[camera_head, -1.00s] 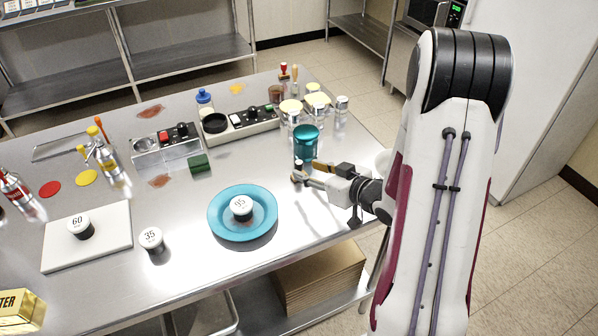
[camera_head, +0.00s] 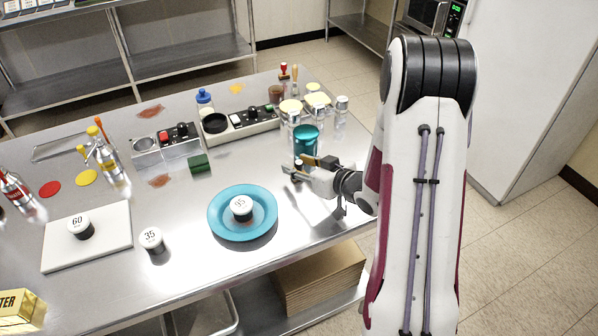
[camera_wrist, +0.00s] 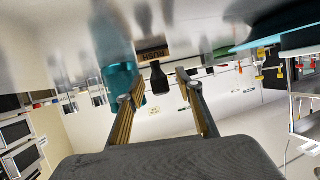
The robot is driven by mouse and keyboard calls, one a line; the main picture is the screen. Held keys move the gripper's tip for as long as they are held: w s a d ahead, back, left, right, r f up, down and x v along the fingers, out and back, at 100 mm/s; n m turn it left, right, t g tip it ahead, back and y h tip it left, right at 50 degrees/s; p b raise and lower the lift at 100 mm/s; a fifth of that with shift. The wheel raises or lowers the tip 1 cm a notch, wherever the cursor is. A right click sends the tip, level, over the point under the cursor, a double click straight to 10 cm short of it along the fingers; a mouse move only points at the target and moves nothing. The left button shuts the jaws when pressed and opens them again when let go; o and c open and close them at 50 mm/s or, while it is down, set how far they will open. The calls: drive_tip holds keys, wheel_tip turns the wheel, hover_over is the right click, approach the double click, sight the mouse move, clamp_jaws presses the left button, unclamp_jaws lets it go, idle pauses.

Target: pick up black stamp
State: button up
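The black stamp (camera_wrist: 157,80) shows in the wrist view with a dark handle and a block lettered RUSH. It lies in line with the gap between my fingers, apparently just beyond the tips. My gripper (camera_wrist: 160,84) is open and empty, one finger to each side. In the head view my gripper (camera_head: 298,168) is low over the right part of the steel table, just in front of a teal cup (camera_head: 306,138). A small dark top of the stamp (camera_head: 298,163) shows there, mostly hidden by the gripper.
The teal cup also stands close beside one finger in the wrist view (camera_wrist: 117,80). Lidded jars (camera_head: 291,113) stand behind it. A blue plate (camera_head: 225,222) holding a round 95 weight is to the left. Bare table lies between plate and gripper.

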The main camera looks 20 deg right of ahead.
sight(299, 162)
clamp_jaws()
drive_tip(key=shift+r, duration=0.15)
drive_tip(key=shift+r, duration=4.9)
